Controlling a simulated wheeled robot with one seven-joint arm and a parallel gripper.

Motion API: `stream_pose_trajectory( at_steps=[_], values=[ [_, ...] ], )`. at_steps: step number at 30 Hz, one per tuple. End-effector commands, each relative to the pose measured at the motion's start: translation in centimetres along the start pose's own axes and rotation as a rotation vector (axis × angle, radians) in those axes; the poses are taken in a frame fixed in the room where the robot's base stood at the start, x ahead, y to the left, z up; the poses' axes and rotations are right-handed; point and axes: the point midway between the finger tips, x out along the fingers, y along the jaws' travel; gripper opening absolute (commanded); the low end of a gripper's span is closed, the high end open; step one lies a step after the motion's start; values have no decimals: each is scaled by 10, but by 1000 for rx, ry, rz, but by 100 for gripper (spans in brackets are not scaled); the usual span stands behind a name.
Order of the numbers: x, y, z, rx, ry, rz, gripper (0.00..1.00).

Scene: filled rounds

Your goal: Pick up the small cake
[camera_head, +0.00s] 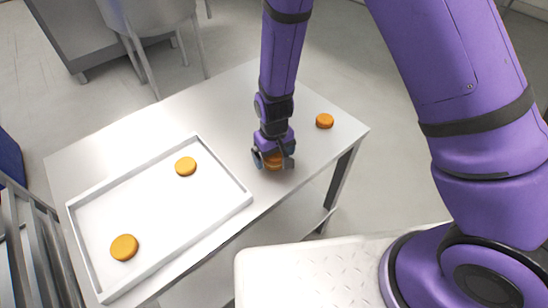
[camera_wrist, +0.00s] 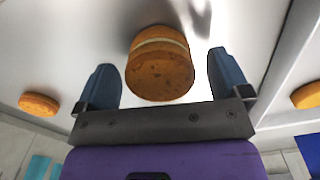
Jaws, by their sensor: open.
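A small round orange-brown cake with a pale filling band (camera_wrist: 160,72) sits on the table between the two blue fingers of my gripper (camera_wrist: 163,63) in the wrist view. Gaps show between the cake and both fingers. In the head view, my gripper (camera_head: 272,161) is low over the table, right of the tray, and partly hides this cake (camera_head: 273,165). My gripper is open and holds nothing. Another similar cake (camera_head: 324,121) lies on the table to the right, apart from my gripper; the wrist view shows a cake at its left edge (camera_wrist: 38,104).
A white rimmed tray (camera_head: 225,208) covers the table's left part. It holds two similar cakes, one near its far side (camera_head: 185,166) and one near its left end (camera_head: 124,247). The white table (camera_head: 215,105) is bare behind the tray. A chair (camera_head: 150,18) stands beyond.

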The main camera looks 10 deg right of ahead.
Motion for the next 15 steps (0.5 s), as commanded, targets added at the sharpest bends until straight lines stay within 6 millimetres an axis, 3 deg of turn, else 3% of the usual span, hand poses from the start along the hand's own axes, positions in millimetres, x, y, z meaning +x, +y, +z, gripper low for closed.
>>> stream_pose_trajectory(
  at_steps=[9, 14, 15],
  values=[
    [4, 0, 0, 0, 0, 0, 93],
    [4, 0, 0, 0, 0, 0, 56],
    [4, 0, 0, 0, 0, 0, 54]
  ],
)
